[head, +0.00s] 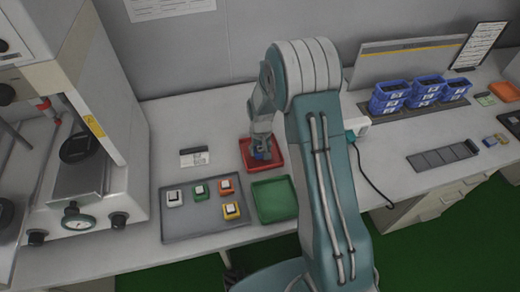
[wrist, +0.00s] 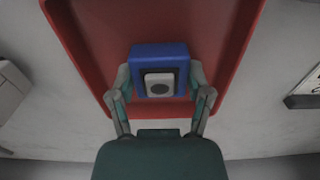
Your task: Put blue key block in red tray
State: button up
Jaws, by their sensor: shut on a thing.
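The blue key block (wrist: 158,52) has a pale square key on its face. It sits between the two fingers of my gripper (wrist: 159,95) in the wrist view, with a finger against each side. My gripper is shut on it. The red tray (wrist: 100,25) lies behind the block in the wrist view. In the head view the red tray (head: 278,158) is on the table, and my gripper (head: 262,150) points down over it. The blue block (head: 262,155) shows low, within the tray's outline. I cannot tell whether it touches the tray floor.
A green tray (head: 274,201) stands just in front of the red tray. A grey tray (head: 190,229) at left holds several key blocks. A white card (head: 194,157) lies behind it. Blue bins (head: 424,89) stand at the back right. A machine (head: 75,130) fills the left.

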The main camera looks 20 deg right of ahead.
aim_at(261, 148)
jog(key=shift+d, duration=0.15)
jog(key=o, duration=1.2)
jog(key=shift+f, duration=0.15)
notch_tip(261, 148, up, 12)
jog(key=s+r+t, duration=0.3)
jog(key=s+r, duration=0.8)
jog(key=r, duration=0.5)
jog(key=shift+s+r+t, duration=0.45)
jog(key=shift+s+r, duration=0.35)
jog(key=shift+s, duration=1.9)
jog(key=shift+s+r+t, duration=0.4)
jog(key=shift+s+r, duration=0.45)
jog(key=shift+s, duration=1.85)
jog(key=shift+s+r+t, duration=0.45)
jog(key=shift+s+r, duration=0.35)
jog(key=shift+s, duration=1.9)
